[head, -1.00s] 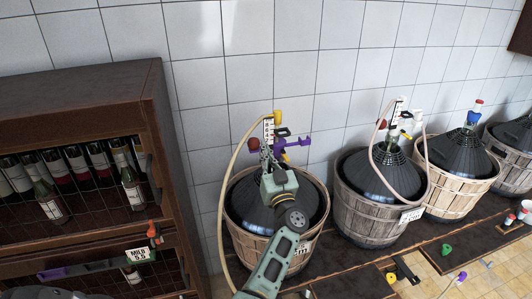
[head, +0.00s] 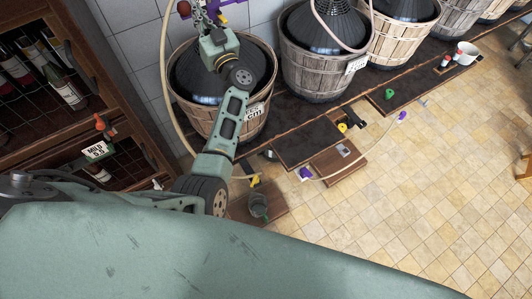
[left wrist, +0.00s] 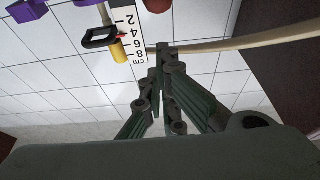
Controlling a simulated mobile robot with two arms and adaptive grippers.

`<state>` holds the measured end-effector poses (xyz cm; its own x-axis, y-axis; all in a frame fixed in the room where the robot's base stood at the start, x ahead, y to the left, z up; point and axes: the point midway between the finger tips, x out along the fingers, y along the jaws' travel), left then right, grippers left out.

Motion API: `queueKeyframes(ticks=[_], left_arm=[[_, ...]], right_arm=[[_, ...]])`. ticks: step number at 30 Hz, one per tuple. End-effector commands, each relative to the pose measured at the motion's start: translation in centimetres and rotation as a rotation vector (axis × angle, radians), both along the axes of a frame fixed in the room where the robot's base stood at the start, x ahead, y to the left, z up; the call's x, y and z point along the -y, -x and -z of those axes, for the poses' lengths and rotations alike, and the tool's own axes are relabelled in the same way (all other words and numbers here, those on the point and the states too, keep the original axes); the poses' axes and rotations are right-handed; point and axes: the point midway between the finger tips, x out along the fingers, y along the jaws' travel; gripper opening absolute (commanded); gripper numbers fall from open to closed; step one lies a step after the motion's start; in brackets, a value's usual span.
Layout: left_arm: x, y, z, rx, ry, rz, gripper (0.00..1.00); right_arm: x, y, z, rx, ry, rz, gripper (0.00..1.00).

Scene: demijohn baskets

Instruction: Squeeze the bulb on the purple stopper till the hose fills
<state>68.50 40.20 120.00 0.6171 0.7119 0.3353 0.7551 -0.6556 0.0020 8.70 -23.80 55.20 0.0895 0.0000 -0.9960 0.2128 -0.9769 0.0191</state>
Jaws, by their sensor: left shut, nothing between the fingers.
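The purple stopper (head: 232,2) is at the top edge of the head view, above the dark demijohn in the nearest basket, and is partly cut off. Purple parts (left wrist: 28,11) also show in the left wrist view. The dark red bulb (head: 184,8) is cut off at the top of the left wrist view (left wrist: 158,4). A pale hose (head: 165,75) hangs down the basket's left side; it also crosses the left wrist view (left wrist: 235,43). My left gripper (left wrist: 160,52) is shut and empty, close below the bulb in that picture. My right gripper is out of view.
A white cm scale (left wrist: 129,28), black clip (left wrist: 98,40) and yellow part (left wrist: 119,52) are by the fingers. A bottle rack (head: 60,95) stands left. More basketed demijohns (head: 325,60) line the wall. Tiled floor (head: 440,190) lies open at right.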

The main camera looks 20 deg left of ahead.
Motion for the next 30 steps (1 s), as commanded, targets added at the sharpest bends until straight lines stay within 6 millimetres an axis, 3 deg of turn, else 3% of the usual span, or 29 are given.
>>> queueKeyframes(ticks=[15,19,23,27,30], left_arm=[[0.0,0.0,0.0,0.0,-0.001,0.001,0.0],[0.9,-0.8,-1.2,0.018,-0.017,0.05,0.0],[3.9,-3.1,-4.2,0.054,-0.064,0.206,0.0],[9.1,-6.3,-7.4,0.044,-0.115,0.454,0.0],[12.5,-8.1,-8.3,-0.017,-0.125,0.607,0.0]], right_arm=[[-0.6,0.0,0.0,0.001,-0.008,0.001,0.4],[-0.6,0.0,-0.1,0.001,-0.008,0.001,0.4],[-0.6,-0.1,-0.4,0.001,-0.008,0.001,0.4],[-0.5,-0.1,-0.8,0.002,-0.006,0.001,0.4],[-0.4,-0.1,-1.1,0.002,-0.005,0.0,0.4]])
